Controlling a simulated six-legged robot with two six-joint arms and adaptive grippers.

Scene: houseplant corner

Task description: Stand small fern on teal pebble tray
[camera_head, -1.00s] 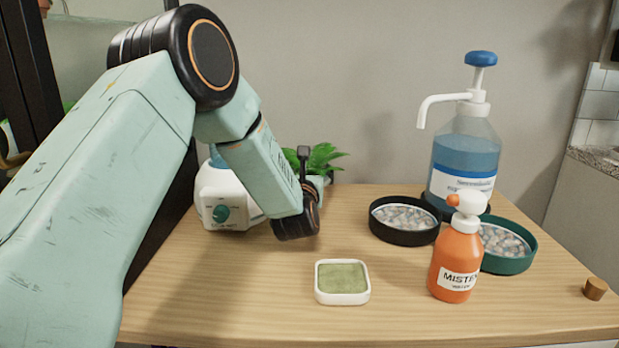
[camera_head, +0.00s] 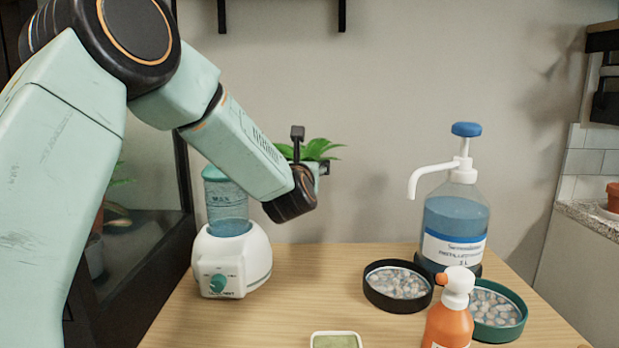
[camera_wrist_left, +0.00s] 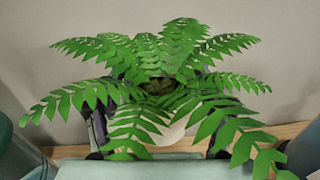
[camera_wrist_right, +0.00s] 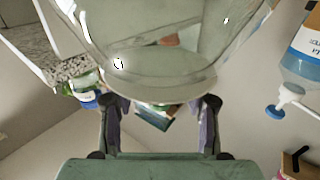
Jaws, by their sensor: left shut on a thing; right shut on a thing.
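The small fern (camera_head: 322,149) is held up in the air at the back, above the table's far edge, partly hidden behind my left wrist. My left gripper (camera_wrist_left: 158,130) is shut on it; the fronds fill the left wrist view and cover most of the pot. The teal pebble tray (camera_head: 506,333) lies at the right front, with pebbles inside and no plant on it. The orange mister hides its left edge. My right gripper (camera_wrist_right: 164,105) shows only in its wrist view, shut on a clear glass-like thing (camera_wrist_right: 150,65) that I cannot name.
A black pebble tray (camera_head: 395,304) sits left of the teal one. The orange mister (camera_head: 448,325) and a tall pump bottle (camera_head: 456,220) stand close by. A white humidifier (camera_head: 235,262) is at the left. A small white dish (camera_head: 336,334) is in front. The middle is clear.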

